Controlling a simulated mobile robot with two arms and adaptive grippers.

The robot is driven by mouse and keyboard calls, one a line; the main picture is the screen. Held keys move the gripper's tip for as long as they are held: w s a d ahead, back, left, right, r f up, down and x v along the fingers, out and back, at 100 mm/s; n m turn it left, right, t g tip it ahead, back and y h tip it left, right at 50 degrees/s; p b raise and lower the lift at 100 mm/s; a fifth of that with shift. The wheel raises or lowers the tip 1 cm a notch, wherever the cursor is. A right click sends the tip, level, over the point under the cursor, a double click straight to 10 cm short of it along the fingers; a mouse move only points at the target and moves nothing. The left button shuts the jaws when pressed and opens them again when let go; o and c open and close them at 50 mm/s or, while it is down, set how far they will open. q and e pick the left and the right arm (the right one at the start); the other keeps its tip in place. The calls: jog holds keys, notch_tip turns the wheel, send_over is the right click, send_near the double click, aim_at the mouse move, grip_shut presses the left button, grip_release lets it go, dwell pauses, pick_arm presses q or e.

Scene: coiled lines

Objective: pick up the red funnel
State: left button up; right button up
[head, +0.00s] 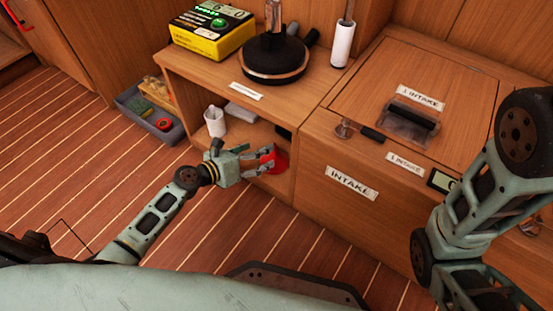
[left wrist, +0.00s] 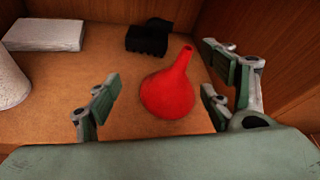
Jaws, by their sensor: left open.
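The red funnel (left wrist: 168,92) lies on the wooden shelf inside the open cabinet, its narrow spout pointing away and to the right in the left wrist view. In the head view the funnel (head: 281,163) is partly hidden behind my left gripper (head: 268,160). My left gripper (left wrist: 158,100) is open, with one finger to the left of the funnel and the other to its right. The fingers appear apart from the funnel. My right arm shows at the right of the head view, but its gripper is out of the frame.
A white cup (head: 214,121) and a pale box (head: 241,112) stand left of the funnel on the shelf. A black object (left wrist: 150,38) lies behind it. The cabinet side wall (left wrist: 285,50) is close on the right. A grey bin (head: 150,112) sits on the floor.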

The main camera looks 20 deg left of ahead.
aim_at(274, 154)
pick_arm(q)
jog(key=b+x, duration=0.2)
jog(key=x, duration=0.2)
jog(key=shift+w+d+f+b, duration=0.15)
jog(key=shift+w+d+b, duration=0.15)
jog(key=shift+b, duration=0.1)
jog(key=shift+w+d, duration=0.2)
jog(key=shift+c, duration=0.2)
jog(key=shift+s+f, duration=0.1)
jog(key=c, duration=1.7)
jog(key=shift+c, duration=0.2)
